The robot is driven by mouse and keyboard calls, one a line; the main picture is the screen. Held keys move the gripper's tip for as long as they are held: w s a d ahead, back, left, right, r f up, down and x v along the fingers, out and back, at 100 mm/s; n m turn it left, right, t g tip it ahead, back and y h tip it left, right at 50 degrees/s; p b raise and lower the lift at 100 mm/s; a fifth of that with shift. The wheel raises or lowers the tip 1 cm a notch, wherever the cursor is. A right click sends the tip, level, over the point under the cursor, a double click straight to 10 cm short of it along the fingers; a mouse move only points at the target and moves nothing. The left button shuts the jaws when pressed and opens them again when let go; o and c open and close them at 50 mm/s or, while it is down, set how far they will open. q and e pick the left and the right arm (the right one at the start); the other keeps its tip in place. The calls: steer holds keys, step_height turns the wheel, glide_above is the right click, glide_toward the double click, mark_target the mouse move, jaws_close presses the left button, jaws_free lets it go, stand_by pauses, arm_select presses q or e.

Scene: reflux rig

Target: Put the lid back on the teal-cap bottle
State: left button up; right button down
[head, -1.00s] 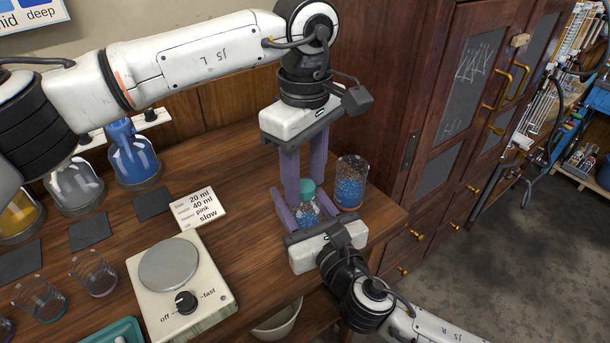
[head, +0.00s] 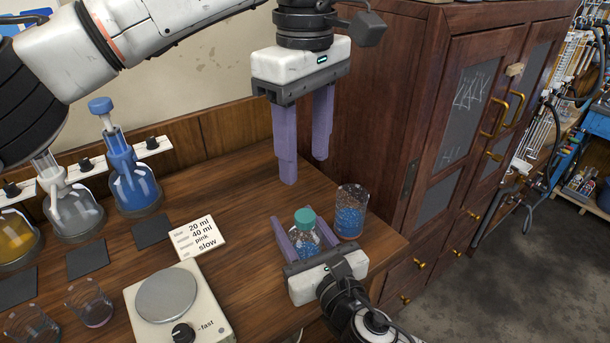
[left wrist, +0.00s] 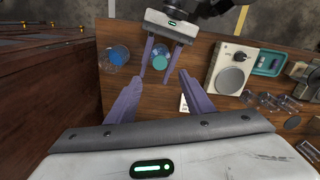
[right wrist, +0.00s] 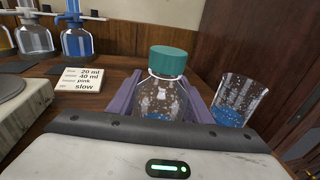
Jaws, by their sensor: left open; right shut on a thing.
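The teal-cap bottle (head: 306,243) is clear with blue contents and stands upright near the right end of the wooden bench. Its teal lid (head: 305,217) sits on its neck; in the right wrist view the lid (right wrist: 168,60) looks level on top. My right gripper (head: 300,234) is shut on the bottle's body from the front, low over the bench. My left gripper (head: 306,170) is open and empty, well above and behind the bottle, fingers pointing down. In the left wrist view the lid (left wrist: 159,62) shows beyond the left fingertips.
A clear beaker with blue granules (head: 350,212) stands just right of the bottle. A recipe card (head: 197,236) and a hotplate stirrer (head: 178,307) lie to the left. Flasks line the back wall. A dark wooden cabinet (head: 460,130) stands to the right.

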mark_target(312, 251)
stand_by(0.3)
steer(key=c, duration=0.8)
jaws_free()
steer(key=shift+c, duration=0.2)
steer(key=v, duration=1)
steer(key=shift+s, duration=0.15)
steer(key=shift+s+f, duration=0.1)
